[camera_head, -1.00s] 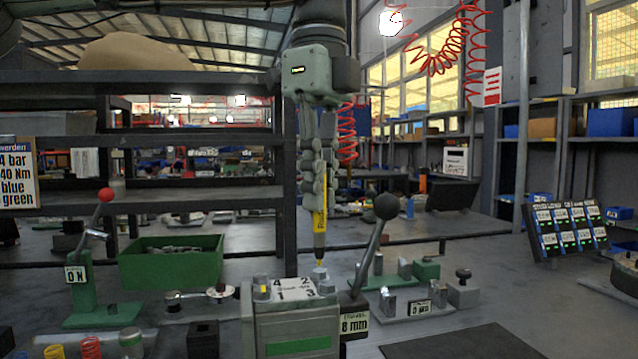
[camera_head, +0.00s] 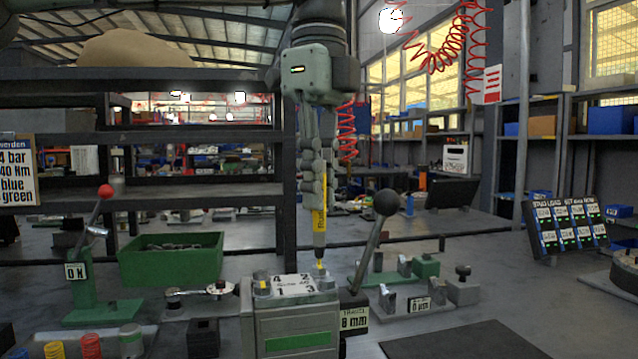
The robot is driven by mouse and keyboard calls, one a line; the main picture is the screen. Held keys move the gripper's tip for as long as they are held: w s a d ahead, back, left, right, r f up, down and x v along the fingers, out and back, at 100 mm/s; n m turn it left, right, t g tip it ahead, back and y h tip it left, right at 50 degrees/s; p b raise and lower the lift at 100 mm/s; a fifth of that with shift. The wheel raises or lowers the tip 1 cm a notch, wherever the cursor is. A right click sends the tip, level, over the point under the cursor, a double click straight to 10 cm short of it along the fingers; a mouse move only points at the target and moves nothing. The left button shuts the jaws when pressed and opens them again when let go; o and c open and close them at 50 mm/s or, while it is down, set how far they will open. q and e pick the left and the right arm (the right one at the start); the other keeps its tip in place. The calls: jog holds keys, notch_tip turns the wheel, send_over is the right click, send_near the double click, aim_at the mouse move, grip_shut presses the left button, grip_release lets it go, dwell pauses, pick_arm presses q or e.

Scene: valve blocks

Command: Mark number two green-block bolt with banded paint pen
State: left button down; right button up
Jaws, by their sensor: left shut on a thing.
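My left gripper (camera_head: 320,185) is in the middle of the head view and points straight down. The block (camera_head: 297,330) is grey with a green stripe and a white top plate numbered 1 to 4. Another bolt head (camera_head: 262,285) shows at its left. My right gripper is not in view.
A lever with a dark knob (camera_head: 387,204) rises close to the right of the block. A green bin (camera_head: 170,262) and a red-knobbed lever (camera_head: 105,193) stand at left. A dark mat (camera_head: 455,342) lies at front right. Small fixtures (camera_head: 462,290) stand behind it.

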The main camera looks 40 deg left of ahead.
pick_arm(q)
notch_tip(320, 180, up, 3)
jog(key=shift+f+p, duration=0.15)
jog(key=shift+p, duration=0.95)
jog(key=shift+r+p, duration=0.75)
jog(key=shift+r, duration=0.4)
